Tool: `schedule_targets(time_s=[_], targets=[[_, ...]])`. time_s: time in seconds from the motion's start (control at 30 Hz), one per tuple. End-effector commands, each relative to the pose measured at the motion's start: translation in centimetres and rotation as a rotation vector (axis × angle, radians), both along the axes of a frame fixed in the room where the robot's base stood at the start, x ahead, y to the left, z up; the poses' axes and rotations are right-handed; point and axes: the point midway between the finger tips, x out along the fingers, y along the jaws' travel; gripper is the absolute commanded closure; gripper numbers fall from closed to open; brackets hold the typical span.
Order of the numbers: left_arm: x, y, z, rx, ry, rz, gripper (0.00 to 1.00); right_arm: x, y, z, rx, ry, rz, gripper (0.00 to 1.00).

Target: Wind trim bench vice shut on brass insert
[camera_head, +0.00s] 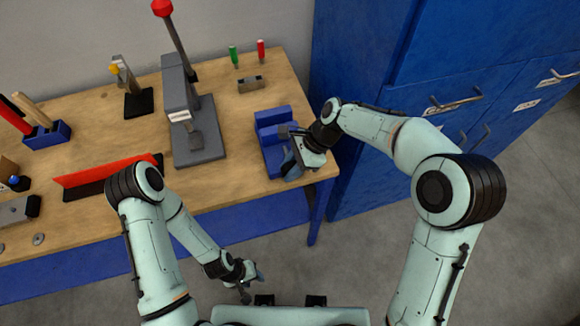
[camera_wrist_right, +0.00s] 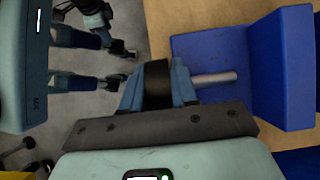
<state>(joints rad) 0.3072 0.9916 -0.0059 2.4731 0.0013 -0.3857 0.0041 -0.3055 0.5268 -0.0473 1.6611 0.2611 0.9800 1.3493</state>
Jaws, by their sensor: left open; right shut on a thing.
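The blue bench vice (camera_head: 272,126) stands near the right end of the wooden bench. In the right wrist view its blue body (camera_wrist_right: 214,50) shows, with a grey screw rod (camera_wrist_right: 214,78) coming out toward my gripper. My right gripper (camera_head: 291,163) is at the vice's front. In the wrist view its blue fingers are shut around the black handle (camera_wrist_right: 157,86) at the rod's outer end. I cannot make out the brass insert or the jaw gap; my gripper and arm cover part of the vice. My left gripper (camera_head: 250,277) is open and empty, low in front of the bench.
A grey arbor press (camera_head: 186,110) with a red-knobbed lever stands left of the vice. A small grey block (camera_head: 250,84) and green (camera_head: 233,56) and red (camera_head: 261,50) pegs are behind. Blue cabinets (camera_head: 365,100) stand close on the right.

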Motion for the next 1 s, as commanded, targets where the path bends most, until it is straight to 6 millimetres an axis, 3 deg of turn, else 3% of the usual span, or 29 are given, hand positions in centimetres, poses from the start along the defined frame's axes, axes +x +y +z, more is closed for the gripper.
schedule_targets(time_s=[0.5,1.0], targets=[[0.11,0.0,0.14,0.0,-0.001,0.0,0.57,0.24,-0.46,0.16,0.339,0.109,-0.003,1.0],[0.18,0.0,0.23,0.0,-0.002,0.0,0.57,0.23,-0.49,0.25,0.431,0.137,0.001,1.0]])
